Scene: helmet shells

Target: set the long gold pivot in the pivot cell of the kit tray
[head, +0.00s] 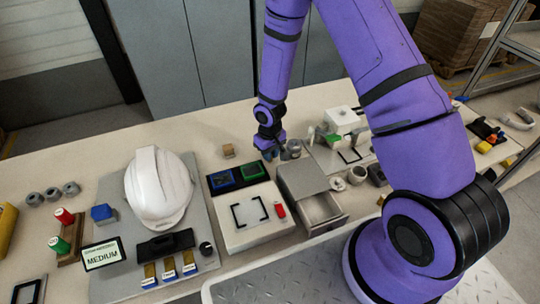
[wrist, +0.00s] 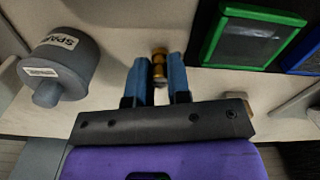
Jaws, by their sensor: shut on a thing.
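My gripper (head: 268,155) is low over the back of the bench, just behind the two-cell black tray. In the wrist view its two blue fingers (wrist: 159,62) are shut on a gold pivot (wrist: 159,72), a narrow stepped piece whose far end shows between the fingertips. The pivot cannot be made out in the head view. I cannot tell for sure which thing is the kit tray or which cell is the pivot cell. A white box (head: 232,235) with black corner marks stands in front of the black tray.
The black tray has a blue-framed cell (head: 222,179) and a green-framed cell (head: 252,170). A grey pot marked SPARE (wrist: 62,65) stands close to my gripper. A small tan block (head: 228,150) is nearby. An open drawer unit (head: 303,180) and a white helmet (head: 158,188) flank the box.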

